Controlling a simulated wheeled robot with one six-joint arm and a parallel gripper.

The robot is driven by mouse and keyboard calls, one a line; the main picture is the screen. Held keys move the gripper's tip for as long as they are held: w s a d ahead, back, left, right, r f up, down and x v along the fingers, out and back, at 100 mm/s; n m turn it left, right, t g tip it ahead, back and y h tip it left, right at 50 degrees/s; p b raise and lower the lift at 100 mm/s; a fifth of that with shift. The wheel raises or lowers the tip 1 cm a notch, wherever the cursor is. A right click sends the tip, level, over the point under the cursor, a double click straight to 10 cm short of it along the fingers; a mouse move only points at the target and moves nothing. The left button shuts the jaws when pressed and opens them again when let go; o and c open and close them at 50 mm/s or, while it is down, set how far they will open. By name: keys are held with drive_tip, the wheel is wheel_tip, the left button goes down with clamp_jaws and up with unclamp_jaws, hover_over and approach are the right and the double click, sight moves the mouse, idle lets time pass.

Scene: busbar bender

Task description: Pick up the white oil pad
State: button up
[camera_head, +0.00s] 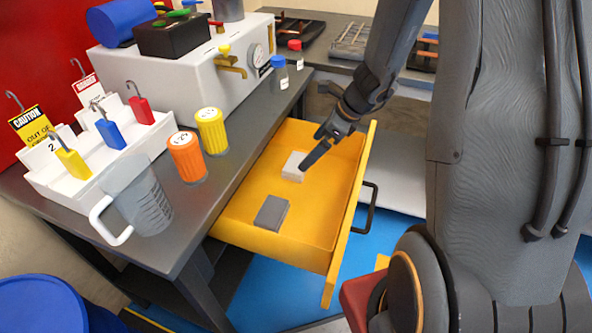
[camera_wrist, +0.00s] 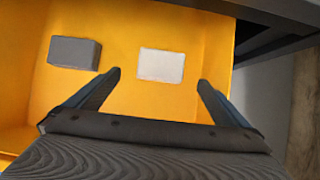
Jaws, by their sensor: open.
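The white oil pad (camera_head: 294,166) is a small pale block lying on the floor of the open yellow drawer (camera_head: 318,225), towards its back. It also shows in the wrist view (camera_wrist: 161,65), lying flat, ahead of the gap between my fingers. My gripper (camera_head: 312,152) reaches into the drawer over the white pad, and one finger overlaps its edge in the head view. In the wrist view my gripper (camera_wrist: 158,80) is open and empty, with a finger to each side of the pad. I cannot tell its exact height above the pad.
A grey block (camera_head: 271,213) lies in the drawer nearer the front; it shows left of my fingers in the wrist view (camera_wrist: 74,52). The drawer walls surround both. The grey bench (camera_head: 200,215) beside it holds a clear jug (camera_head: 146,203), orange and yellow containers, and a white machine (camera_head: 190,70).

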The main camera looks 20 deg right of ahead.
sight(298, 162)
drive_tip(key=b+x, duration=0.1)
drive_tip(key=x, duration=0.6)
drive_tip(key=shift+w+a+f, duration=0.2)
drive_tip(key=shift+w+a, duration=0.05)
drive_tip(key=shift+w, duration=0.05)
drive_tip(key=c, duration=1.1)
drive_tip(key=shift+r, duration=0.1)
wheel_tip(298, 162, up, 10)
drive_tip(key=shift+f+p, duration=0.1)
drive_tip(key=shift+p, duration=1)
